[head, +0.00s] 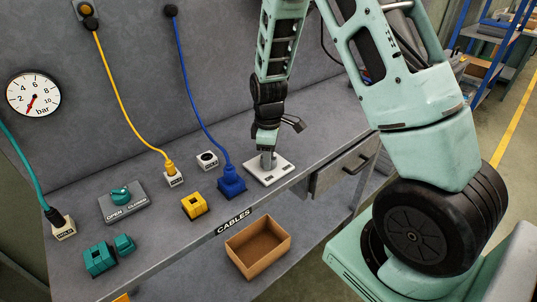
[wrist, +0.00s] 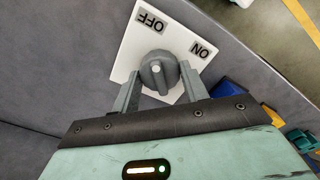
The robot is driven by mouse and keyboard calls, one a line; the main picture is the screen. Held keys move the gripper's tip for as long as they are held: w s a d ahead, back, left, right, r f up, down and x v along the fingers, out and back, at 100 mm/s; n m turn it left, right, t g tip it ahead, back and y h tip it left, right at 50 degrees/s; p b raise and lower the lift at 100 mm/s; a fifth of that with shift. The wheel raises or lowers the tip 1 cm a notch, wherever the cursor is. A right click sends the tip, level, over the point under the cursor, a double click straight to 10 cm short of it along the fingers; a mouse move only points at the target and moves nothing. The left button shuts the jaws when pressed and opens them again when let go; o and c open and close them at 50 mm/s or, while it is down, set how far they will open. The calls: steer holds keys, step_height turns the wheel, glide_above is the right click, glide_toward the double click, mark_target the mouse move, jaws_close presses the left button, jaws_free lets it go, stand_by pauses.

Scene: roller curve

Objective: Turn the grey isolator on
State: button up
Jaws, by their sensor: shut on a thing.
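The grey isolator has a white square plate (head: 284,172) on the bench and a round grey knob, seen in the wrist view (wrist: 158,72). The plate carries an OFF label (wrist: 152,19) and an ON label (wrist: 198,49) in the wrist view. My gripper (wrist: 155,90) reaches down onto the isolator, its two fingers on either side of the knob and shut on it. In the head view my gripper (head: 267,150) hides part of the knob. A pale mark on the knob's top is visible, but I cannot tell exactly which label it points to.
A blue plug and socket (head: 232,182) stand just left of the plate. A yellow connector (head: 194,206), a teal OPEN/CLOSE valve (head: 121,197) and teal blocks (head: 100,258) lie further left. A cardboard box (head: 258,247) is below the bench edge. A drawer (head: 343,172) is at right.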

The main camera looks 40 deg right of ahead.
steer(key=m, duration=0.4)
steer(key=shift+r+m, duration=0.1)
steer(key=shift+m, duration=0.3)
steer(key=m+p, duration=0.1)
steer(key=m, duration=0.3)
steer(key=m+p, duration=0.1)
steer(key=m, duration=0.4)
steer(key=shift+m+p, duration=0.55)
steer(key=shift+m, duration=1.25)
steer(key=o, duration=1)
step_height(320, 180, up, 17)
steer(key=b, duration=0.1)
steer(key=shift+r, duration=0.15)
